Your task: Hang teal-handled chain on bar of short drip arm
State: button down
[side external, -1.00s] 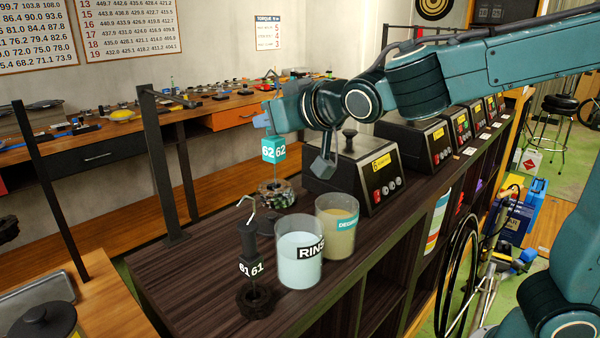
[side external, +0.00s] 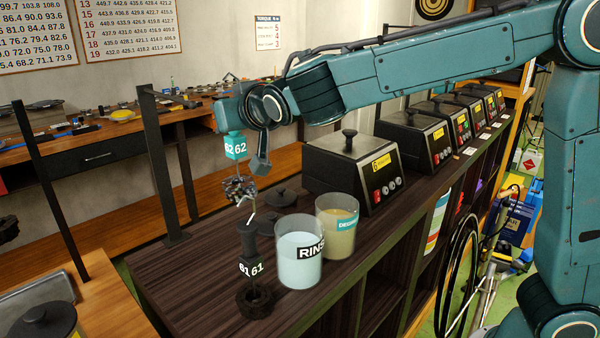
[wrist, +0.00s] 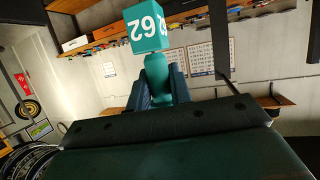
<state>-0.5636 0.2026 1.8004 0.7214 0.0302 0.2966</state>
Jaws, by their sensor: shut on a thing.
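My gripper (side external: 228,118) is shut on the teal handle, which carries a block marked 62 (side external: 235,146). The wrist view shows the handle (wrist: 157,78) between the blue jaws. Its dark chain bundle (side external: 238,188) hangs below the block, above the counter and behind the black-handled chain's hook in the picture. A dark post with a bar at its top (side external: 163,165) stands left of my gripper. A second dark post (side external: 48,190) stands farther left. I cannot tell for sure which is the short drip arm.
A black-handled chain marked 61 (side external: 249,250) stands on the dark counter (side external: 190,290), hook up. Beside it are a rinse beaker (side external: 299,262) and a degreaser beaker (side external: 340,235). Two dark lids (side external: 282,197) lie behind. Wax pots (side external: 350,170) line the right. The counter's left front is clear.

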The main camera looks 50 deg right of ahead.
jog(key=shift+a, duration=0.2)
jog(key=a+f, duration=0.2)
jog(key=a, duration=0.6)
jog(key=shift+a, duration=0.25)
dwell(0.7)
dwell(0.4)
jog(key=c, duration=0.9)
grip_release()
jog(key=shift+f, duration=0.1)
jog(key=shift+s, duration=0.1)
jog(key=shift+v, duration=5.45)
